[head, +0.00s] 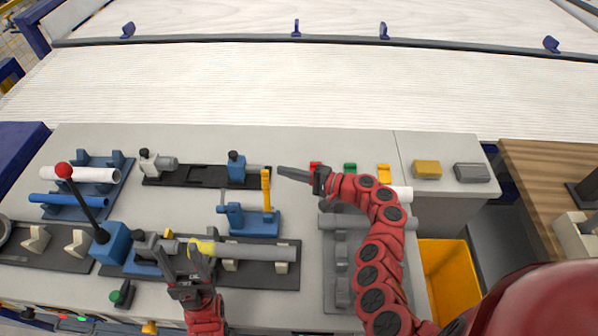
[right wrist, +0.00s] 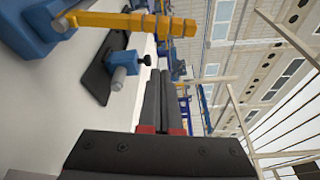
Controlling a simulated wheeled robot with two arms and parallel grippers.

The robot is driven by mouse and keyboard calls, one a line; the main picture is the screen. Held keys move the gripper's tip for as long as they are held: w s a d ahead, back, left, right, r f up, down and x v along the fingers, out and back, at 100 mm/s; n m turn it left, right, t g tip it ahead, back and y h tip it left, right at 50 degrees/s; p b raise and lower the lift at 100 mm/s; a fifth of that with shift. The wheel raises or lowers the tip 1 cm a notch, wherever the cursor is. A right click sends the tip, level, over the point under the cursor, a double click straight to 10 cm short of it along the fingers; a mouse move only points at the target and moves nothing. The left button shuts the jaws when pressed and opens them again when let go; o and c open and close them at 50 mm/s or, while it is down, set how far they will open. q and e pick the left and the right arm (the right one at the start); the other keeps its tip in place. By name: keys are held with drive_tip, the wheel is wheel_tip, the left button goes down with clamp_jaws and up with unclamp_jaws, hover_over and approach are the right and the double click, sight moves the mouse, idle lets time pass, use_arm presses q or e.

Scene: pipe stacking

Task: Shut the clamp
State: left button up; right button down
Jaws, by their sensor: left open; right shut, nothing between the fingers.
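The clamp has a blue body (head: 252,221) on a blue base with a grey rod at its left. Its yellow handle (head: 266,190) stands upright. In the right wrist view the handle (right wrist: 118,22) crosses the upper left, apart from the fingers. My right gripper (head: 284,170) is shut and empty, above and a little right of the handle, with its fingers pointing left. Its closed fingers also show in the right wrist view (right wrist: 160,75). My left gripper (head: 176,249) is open at a grey pipe (head: 258,252) with a yellow band; I cannot tell whether it touches.
A blue press (head: 116,243) with a red-knobbed lever stands left. A black plate (head: 198,175) with two fixtures lies behind the clamp. White and blue pipes (head: 75,174) rest in a blue rack. A grey rack (head: 340,265) stands beside my right arm, with a yellow bin (head: 450,285) beyond.

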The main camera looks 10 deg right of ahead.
sight(266, 193)
drive_tip(key=s+a+p, duration=0.1)
drive_tip(key=a+p, duration=0.1)
drive_tip(key=s+a+p, duration=0.1)
drive_tip(key=p, duration=0.1)
drive_tip(key=shift+a+r, duration=0.2)
drive_tip(key=shift+a, duration=0.15)
idle(0.3)
